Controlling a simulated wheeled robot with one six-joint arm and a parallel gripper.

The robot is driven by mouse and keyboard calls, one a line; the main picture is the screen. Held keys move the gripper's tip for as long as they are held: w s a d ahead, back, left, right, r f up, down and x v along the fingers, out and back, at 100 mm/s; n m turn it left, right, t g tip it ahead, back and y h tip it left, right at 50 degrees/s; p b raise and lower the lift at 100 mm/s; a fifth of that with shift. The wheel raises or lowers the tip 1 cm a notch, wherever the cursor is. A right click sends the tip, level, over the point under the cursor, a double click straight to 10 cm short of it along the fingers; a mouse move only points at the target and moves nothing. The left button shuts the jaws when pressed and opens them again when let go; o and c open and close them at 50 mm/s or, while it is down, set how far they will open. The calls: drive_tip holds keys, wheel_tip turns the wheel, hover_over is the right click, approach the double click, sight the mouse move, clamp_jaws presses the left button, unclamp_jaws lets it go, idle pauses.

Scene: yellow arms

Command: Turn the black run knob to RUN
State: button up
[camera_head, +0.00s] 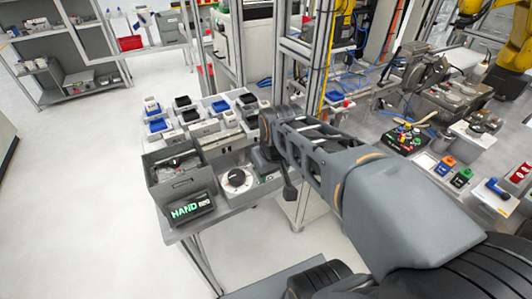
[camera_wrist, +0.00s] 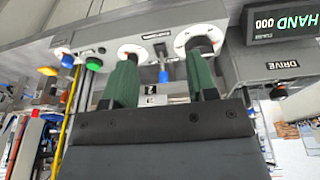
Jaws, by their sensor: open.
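Two round white dials with black knobs sit on a grey panel in the wrist view, a right one (camera_wrist: 185,43) near the display and a left one (camera_wrist: 124,50). Their labels are too small to read, so I cannot tell which is the run knob. One white dial with a black knob (camera_head: 236,178) shows in the head view. My gripper (camera_wrist: 165,58) is open, its green fingers apart, one in front of each dial. The fingers partly hide both knobs, and contact cannot be told. In the head view my arm hides part of the panel.
A display reading HAND (camera_head: 187,210) stands beside the dial, on the right in the wrist view (camera_wrist: 282,22). A blue-tipped part (camera_wrist: 163,77) shows between my fingers. Green (camera_wrist: 93,64) and yellow (camera_wrist: 48,70) buttons lie left. A grey bin (camera_head: 180,183) stands behind the display.

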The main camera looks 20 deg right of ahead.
drive_tip(key=w+d+r+n+g+p, duration=0.25)
drive_tip(key=w+d, duration=0.45)
drive_tip(key=w, duration=0.6)
wheel_tip(320, 180, down, 13)
drive_tip(key=shift+s+d, duration=0.1)
drive_tip(key=c, duration=0.9)
drive_tip(key=shift+c, duration=0.2)
